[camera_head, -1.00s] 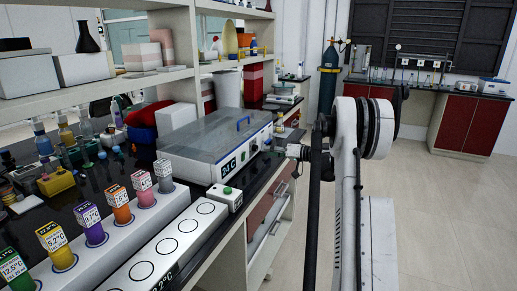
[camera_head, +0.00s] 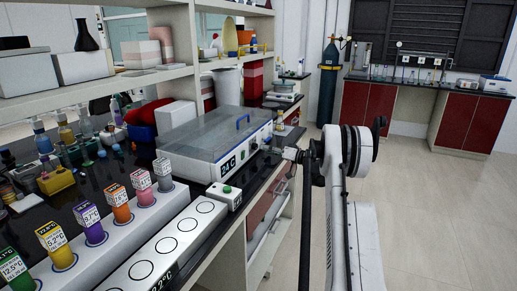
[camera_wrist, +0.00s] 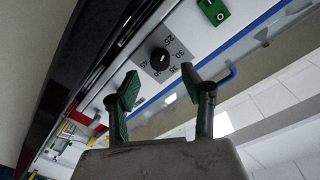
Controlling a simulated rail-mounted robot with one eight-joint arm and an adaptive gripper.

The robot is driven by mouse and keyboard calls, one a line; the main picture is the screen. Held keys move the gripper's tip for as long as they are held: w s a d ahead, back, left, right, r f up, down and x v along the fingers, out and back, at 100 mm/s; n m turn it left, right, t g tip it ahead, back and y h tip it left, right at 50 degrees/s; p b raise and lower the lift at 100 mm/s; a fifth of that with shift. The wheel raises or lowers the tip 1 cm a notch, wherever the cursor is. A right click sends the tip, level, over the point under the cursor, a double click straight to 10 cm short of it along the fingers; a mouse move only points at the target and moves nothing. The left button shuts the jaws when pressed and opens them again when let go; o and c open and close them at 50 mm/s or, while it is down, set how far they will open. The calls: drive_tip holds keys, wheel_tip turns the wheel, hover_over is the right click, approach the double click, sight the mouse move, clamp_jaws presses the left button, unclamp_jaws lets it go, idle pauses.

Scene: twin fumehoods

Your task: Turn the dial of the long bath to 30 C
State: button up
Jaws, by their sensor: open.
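The long bath (camera_head: 205,140) is a grey box with a clear lid and a blue handle, on the black bench in the head view. Its display (camera_head: 228,165) reads 24 C. In the wrist view its dial (camera_wrist: 160,58) is a black round knob on a grey scale plate with 25, 30, 35, 40 and 45 legible. My gripper (camera_wrist: 159,84) is open, with its two green fingers apart and nothing between them. The dial appears just beyond the gap between the fingertips, apparently untouched.
A green switch (camera_wrist: 213,11) is beside the dial on the panel. A small white box with a green button (camera_head: 227,190) stands in front of the bath. A white block with coloured vials (camera_head: 120,212) is at front left. The aisle floor at right is clear.

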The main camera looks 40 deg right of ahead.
sight(257, 147)
drive_tip(key=shift+x, duration=2.4)
clamp_jaws()
drive_tip(key=shift+m+b, duration=0.3)
drive_tip(key=m+b, duration=0.2)
drive_tip(key=m, duration=0.1)
drive_tip(key=shift+f+m, duration=0.1)
drive_tip(key=shift+m, duration=0.3)
drive_tip(key=m+b, duration=0.3)
drive_tip(key=m, duration=0.3)
drive_tip(key=shift+g, duration=0.3)
